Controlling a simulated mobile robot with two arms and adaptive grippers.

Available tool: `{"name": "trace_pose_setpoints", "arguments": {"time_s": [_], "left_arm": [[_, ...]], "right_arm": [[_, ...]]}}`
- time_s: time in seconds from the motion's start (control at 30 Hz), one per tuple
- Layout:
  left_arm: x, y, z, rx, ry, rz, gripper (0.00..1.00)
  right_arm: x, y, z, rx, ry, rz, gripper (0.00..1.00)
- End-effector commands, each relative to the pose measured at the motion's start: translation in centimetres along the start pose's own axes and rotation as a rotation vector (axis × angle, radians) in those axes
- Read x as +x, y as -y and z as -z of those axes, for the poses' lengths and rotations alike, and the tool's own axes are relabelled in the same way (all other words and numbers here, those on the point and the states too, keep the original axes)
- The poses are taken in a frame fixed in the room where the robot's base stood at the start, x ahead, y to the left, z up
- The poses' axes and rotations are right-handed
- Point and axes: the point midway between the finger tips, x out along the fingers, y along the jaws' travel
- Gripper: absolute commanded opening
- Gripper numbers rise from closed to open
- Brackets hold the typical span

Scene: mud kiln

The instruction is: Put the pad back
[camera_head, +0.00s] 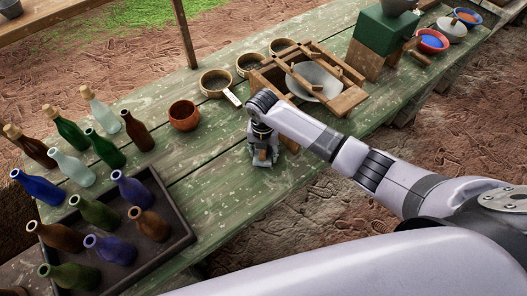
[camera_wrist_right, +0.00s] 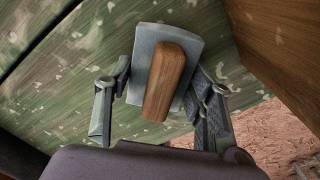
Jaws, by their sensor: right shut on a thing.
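The pad (camera_wrist_right: 150,62) is a grey slab with a wooden block handle (camera_wrist_right: 172,80) on top. In the right wrist view it lies between the two fingers of my right gripper (camera_wrist_right: 160,95), which is shut on it. In the head view my right gripper (camera_head: 263,158) points down at the front part of the green table, with the pad (camera_head: 264,164) at its tips. I cannot tell whether the pad touches the table. My left gripper is not in view.
The green table (camera_head: 205,190) has bare room around the gripper. A wooden frame (camera_head: 345,103) with a white bowl (camera_head: 314,80) stands behind it. Bowls (camera_head: 432,41) stand far right.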

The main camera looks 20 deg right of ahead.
Motion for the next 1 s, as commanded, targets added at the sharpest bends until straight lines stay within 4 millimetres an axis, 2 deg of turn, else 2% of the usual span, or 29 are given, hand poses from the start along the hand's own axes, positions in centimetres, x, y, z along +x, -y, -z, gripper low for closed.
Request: {"name": "trace_pose_setpoints", "arguments": {"time_s": [0.1,0.47,0.5,0.8,1.0], "left_arm": [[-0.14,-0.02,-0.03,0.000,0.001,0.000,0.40],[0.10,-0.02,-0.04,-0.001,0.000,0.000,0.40],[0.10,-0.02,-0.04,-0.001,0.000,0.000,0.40],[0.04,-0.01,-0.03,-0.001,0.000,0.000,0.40],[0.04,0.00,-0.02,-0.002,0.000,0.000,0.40]], "right_arm": [[1.00,-0.04,0.07,-0.001,0.000,0.000,0.09],[1.41,-0.03,0.02,-0.001,0.001,-0.001,0.09],[1.45,-0.03,0.02,-0.001,0.001,-0.001,0.50],[1.36,-0.02,0.02,-0.001,0.001,-0.001,0.69],[1.36,-0.02,0.02,-0.001,0.001,-0.001,0.69]]}}
